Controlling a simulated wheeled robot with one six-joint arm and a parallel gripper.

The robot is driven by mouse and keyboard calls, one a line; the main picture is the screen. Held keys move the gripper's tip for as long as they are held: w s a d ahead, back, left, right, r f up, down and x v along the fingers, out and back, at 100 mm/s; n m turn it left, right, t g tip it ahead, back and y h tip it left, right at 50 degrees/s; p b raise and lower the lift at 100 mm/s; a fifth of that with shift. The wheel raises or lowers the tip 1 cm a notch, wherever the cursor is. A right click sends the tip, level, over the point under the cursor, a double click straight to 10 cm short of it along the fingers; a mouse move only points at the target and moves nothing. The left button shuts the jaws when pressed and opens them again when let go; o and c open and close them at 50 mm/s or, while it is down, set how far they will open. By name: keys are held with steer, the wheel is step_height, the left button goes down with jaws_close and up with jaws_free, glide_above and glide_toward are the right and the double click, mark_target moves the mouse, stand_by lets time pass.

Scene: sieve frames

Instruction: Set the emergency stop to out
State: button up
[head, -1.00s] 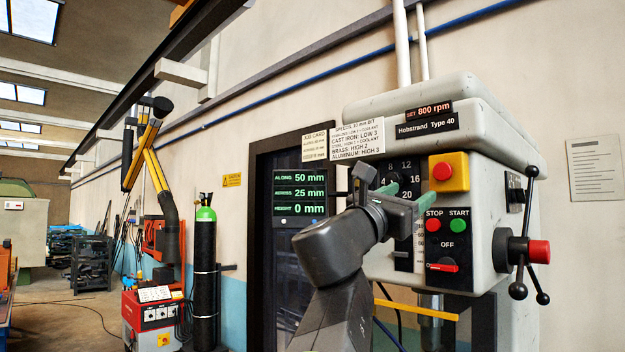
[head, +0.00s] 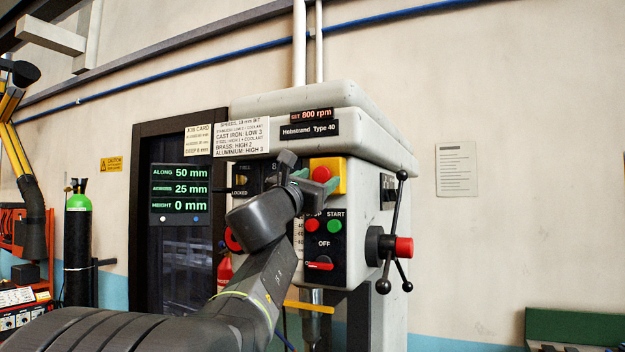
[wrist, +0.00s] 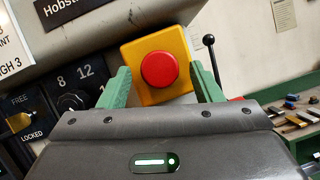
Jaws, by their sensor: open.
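The emergency stop is a red mushroom button (head: 321,174) on a yellow box (head: 341,176) at the upper front of the drill press head. In the wrist view the red button (wrist: 159,69) on its yellow box (wrist: 150,96) shows face on, between and beyond the green fingertips. My gripper (wrist: 165,85) is open, one finger to each side of the button, with nothing between them. In the head view my gripper (head: 300,181) is at the left of the yellow box and hides part of it. I cannot tell whether the fingers touch the box.
A feed handle (head: 391,246) with spokes sticks out at the right. A LOCKED/FREE switch (wrist: 20,118) and a speed dial (wrist: 70,102) lie left.

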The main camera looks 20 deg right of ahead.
jaws_close()
steer(key=shift+s+a+f+b, duration=0.1)
steer(key=shift+s+a+b, duration=0.35)
steer(key=shift+s+a, duration=0.2)
steer(key=shift+w, duration=0.15)
jaws_free()
steer(key=b+v, duration=0.3)
steer(key=v, duration=1.1)
steer(key=shift+b, duration=0.4)
steer(key=shift+r, duration=0.2)
